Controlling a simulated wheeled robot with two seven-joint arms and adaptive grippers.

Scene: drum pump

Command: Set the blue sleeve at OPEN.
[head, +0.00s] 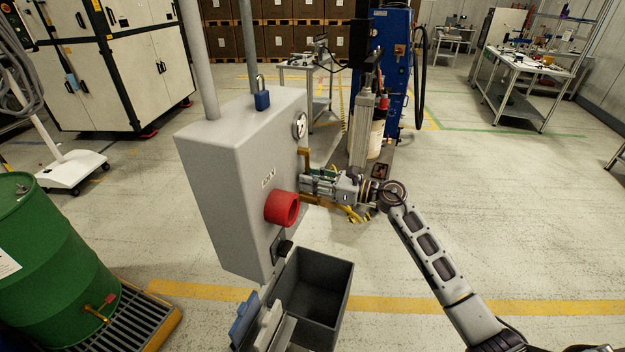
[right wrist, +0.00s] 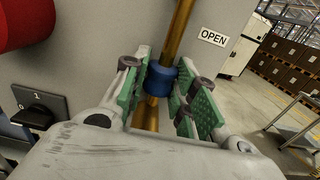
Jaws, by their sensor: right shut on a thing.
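The blue sleeve (right wrist: 160,80) sits around a brass rod (right wrist: 180,28) that runs along the side of a grey box (head: 222,190). An OPEN label (right wrist: 213,37) is on the box face, up and to the right of the sleeve in the right wrist view. My right gripper (right wrist: 170,92) has its green-padded fingers on either side of the sleeve and is shut on it. In the head view my right gripper (head: 308,184) is at the right side of the box, and it hides the sleeve there. My left gripper is not in view.
A red knob (head: 282,208) sticks out of the box close to my right gripper. A black switch (right wrist: 40,106) is below it. A dark open bin (head: 335,290) stands under the box. A green drum (head: 40,260) is at the left. Floor to the right is clear.

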